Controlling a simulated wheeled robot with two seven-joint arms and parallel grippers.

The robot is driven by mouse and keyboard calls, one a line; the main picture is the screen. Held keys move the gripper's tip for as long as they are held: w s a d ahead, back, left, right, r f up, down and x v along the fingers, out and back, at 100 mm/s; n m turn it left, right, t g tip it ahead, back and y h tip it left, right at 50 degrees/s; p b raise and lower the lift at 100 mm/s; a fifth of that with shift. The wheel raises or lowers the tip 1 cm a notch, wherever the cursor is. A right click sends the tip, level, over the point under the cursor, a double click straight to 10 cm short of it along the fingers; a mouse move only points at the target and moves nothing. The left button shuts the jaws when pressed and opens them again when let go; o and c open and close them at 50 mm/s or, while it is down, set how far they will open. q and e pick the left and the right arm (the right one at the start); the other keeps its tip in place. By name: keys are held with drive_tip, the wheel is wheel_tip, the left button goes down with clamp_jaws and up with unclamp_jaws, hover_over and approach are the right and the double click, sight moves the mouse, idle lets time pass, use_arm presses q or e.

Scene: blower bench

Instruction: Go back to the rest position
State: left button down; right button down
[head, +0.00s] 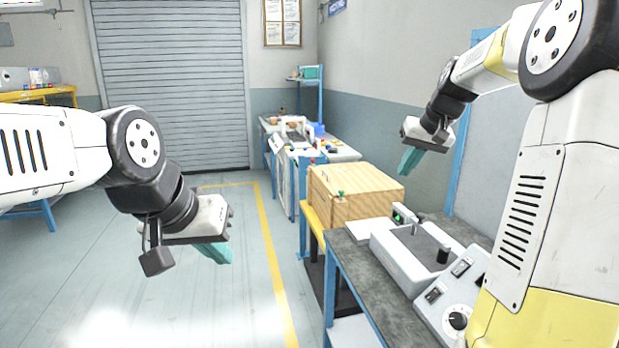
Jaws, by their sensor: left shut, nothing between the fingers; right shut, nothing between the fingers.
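My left gripper (217,252) is on the left of the head view, above open floor and left of the yellow floor line. Its teal fingers are shut and hold nothing. My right gripper (409,162) is at the upper right, above and behind the grey bench. Its teal fingers point down and are shut and empty. It is apart from the bench and the wooden box.
A dark-topped bench (374,282) at the right carries a grey-white blower unit (418,262) with a knob panel (452,309). Behind it stands a wooden box (345,198). Farther back is a cluttered workbench (340,152). The floor (120,275) at left is clear.

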drive_tip(key=s+a+r, duration=0.1)
drive_tip(key=s+a, duration=0.2)
drive_tip(key=s, duration=0.4)
drive_tip(key=s+a+r, duration=0.1)
drive_tip(key=s+a, duration=0.3)
drive_tip(key=s, duration=0.3)
drive_tip(key=s+a+f, duration=0.1)
drive_tip(key=s+f, duration=0.2)
drive_tip(key=s, duration=0.4)
drive_tip(key=s+a+f+t, duration=0.1)
drive_tip(key=s+a+f, duration=0.1)
drive_tip(key=s, duration=0.6)
drive_tip(key=shift+a+f+n, duration=0.2)
drive_tip(key=shift+f+n, duration=0.2)
drive_tip(key=shift+f, duration=0.5)
drive_tip(key=shift+s+d, duration=0.1)
